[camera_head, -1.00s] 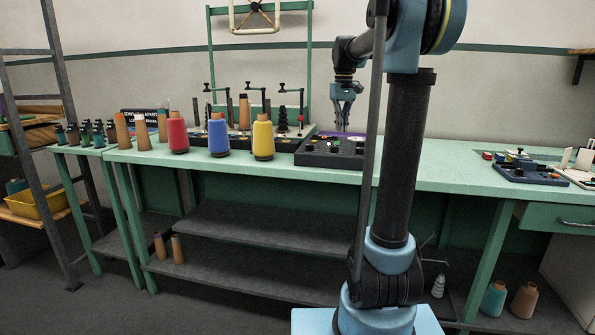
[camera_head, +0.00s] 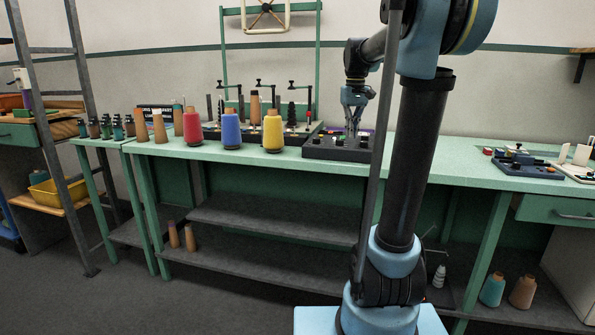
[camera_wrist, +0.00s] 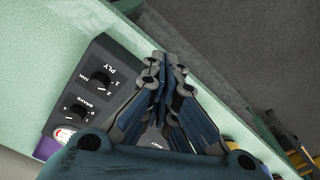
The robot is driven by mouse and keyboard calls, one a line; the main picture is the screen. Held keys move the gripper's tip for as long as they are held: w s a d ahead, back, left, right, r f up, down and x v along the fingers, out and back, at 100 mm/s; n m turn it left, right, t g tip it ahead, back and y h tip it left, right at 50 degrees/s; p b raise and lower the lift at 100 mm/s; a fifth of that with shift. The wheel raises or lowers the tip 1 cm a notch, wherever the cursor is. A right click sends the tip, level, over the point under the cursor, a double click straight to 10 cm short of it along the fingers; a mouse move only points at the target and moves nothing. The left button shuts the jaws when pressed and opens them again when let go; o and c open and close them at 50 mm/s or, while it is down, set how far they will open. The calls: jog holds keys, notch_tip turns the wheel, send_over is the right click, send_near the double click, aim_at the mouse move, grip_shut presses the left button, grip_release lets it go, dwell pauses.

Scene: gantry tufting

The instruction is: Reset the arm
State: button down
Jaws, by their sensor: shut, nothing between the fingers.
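My arm stands on its blue base at the right of centre in the head view and reaches toward the workbench. My gripper (camera_head: 356,107) hangs over the back of the bench, above the dark control box (camera_head: 322,149). In the wrist view my gripper (camera_wrist: 165,56) is shut, with its fingertips together and nothing between them. The control box (camera_wrist: 72,112) lies below and to its left there, with knobs and the word PLY showing.
The green workbench (camera_head: 430,165) holds red (camera_head: 192,127), blue (camera_head: 231,130) and yellow (camera_head: 272,132) thread cones left of my arm. A dark blue device (camera_head: 525,166) sits at the right. A ladder-like rack (camera_head: 60,150) stands left. Grey floor is clear in front.

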jog(key=s+f+m+t, duration=0.1)
jog(key=s+f, duration=1.2)
jog(key=s, duration=0.2)
jog(key=s+f+m+t, duration=0.1)
jog(key=s+f, duration=1.1)
jog(key=s, duration=0.3)
jog(key=shift+s+f, duration=0.35)
jog(key=shift+f, duration=0.05)
jog(key=shift+w+f, duration=0.2)
jog(key=shift+w, duration=0.25)
